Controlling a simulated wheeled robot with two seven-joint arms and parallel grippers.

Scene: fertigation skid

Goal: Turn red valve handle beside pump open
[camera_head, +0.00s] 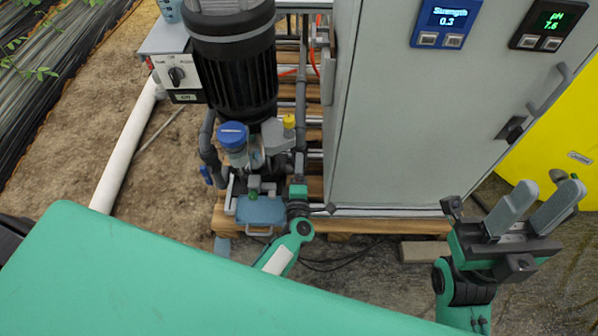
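I cannot make out a red valve handle; the fittings beside the pump are crowded and partly hidden. My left arm comes up from below to the pump's foot. My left gripper (298,203) seems to be there, among the low pipework; its fingers cannot be told apart. My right gripper (545,192) is open and empty, fingers pointing up, at the lower right in front of the cabinet, well away from the pump.
A tall grey cabinet (410,130) with two displays stands right of the pump, on a wooden pallet (395,226). A yellow container (555,135) is at the far right. A switch box (178,72) and a white pipe (124,155) are at left. Bare soil lies left of the pump.

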